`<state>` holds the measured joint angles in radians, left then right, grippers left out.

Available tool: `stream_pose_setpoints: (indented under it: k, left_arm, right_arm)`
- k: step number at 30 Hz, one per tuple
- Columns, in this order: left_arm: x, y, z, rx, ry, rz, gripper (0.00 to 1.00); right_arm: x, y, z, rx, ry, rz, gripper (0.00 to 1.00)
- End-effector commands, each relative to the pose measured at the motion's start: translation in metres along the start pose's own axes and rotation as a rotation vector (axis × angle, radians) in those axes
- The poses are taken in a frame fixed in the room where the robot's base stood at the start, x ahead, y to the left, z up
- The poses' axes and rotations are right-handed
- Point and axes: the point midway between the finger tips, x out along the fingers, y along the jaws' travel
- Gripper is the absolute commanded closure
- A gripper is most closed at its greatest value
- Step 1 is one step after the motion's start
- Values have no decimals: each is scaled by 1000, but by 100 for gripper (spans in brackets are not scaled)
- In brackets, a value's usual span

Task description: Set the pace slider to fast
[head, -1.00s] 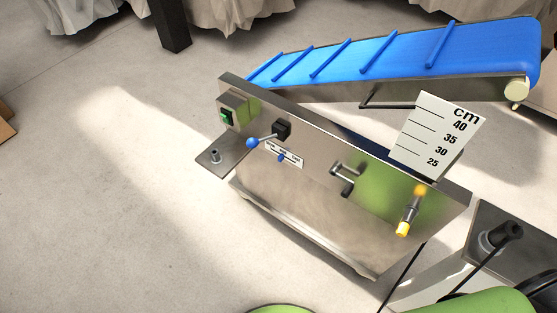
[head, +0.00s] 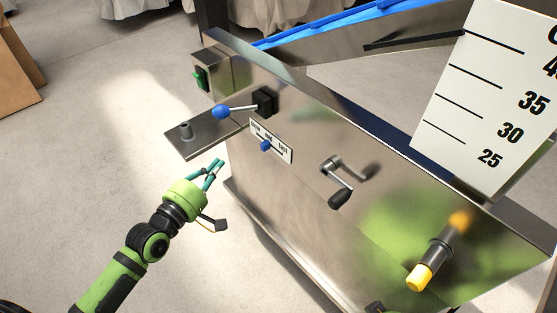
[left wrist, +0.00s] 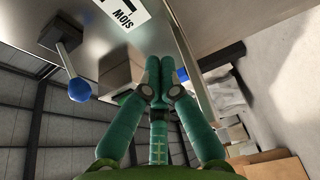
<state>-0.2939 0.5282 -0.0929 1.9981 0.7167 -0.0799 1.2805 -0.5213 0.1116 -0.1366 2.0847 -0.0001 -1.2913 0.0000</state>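The pace slider is a small blue knob (head: 265,146) on a white label plate (head: 282,150) on the machine's front panel. The plate reads slow at its left end, mid between and fast at its right end. The knob sits about below mid. My left gripper (head: 218,164) is left of and below the plate, apart from the panel and holding nothing. Its fingertips (left wrist: 159,64) come together in the left wrist view. That view also shows the plate's slow end (left wrist: 122,14); the slider knob is not clearly seen there.
A blue ball-ended lever (head: 221,111) sticks out above the slider. A green switch (head: 199,79), a crank (head: 339,186) and a yellow-tipped handle (head: 420,277) are also on this machine. A metal shelf (head: 196,137) juts out at the left. Open floor lies left.

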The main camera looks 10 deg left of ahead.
Motion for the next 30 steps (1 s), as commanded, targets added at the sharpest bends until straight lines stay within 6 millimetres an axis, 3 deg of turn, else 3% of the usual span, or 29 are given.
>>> stream_pose_setpoints:
  k: [8, 23, 30]
  left_arm:
    - [16, 16, 6, -49, -19, 44, 100]
    - [103, 18, 9, -46, -21, 41, 100]
    - [89, 19, 38, -47, -21, 39, 100]
  right_arm:
    - [-11, 1, -4, 1, 11, 1, 60]
    - [-53, 2, -9, 4, 38, 6, 60]
    - [-50, 2, -9, 4, 34, 6, 60]
